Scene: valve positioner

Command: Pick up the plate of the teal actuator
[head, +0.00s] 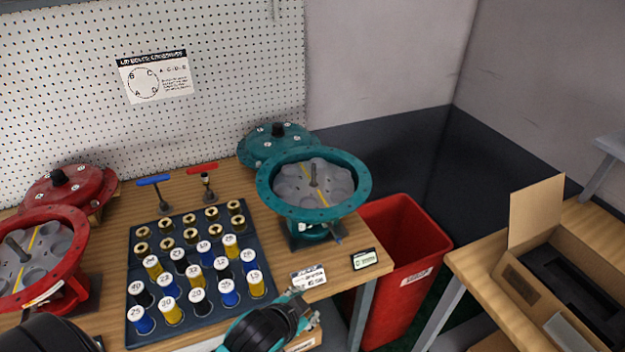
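The teal actuator (265,200) stands open on the right end of the wooden bench, a round housing with a bolt-hole rim. Inside it lies a grey plate (290,190) with several round pockets, a yellow line and an upright grey shaft at its centre. The plate sits below the rim.
A teal lid (262,148) lies behind the actuator. A dark tray (135,255) with labelled cylinders and brass parts is to its left, then a red actuator (75,270). A red bin (400,235) stands right of the bench. Small cards lie at the front edge.

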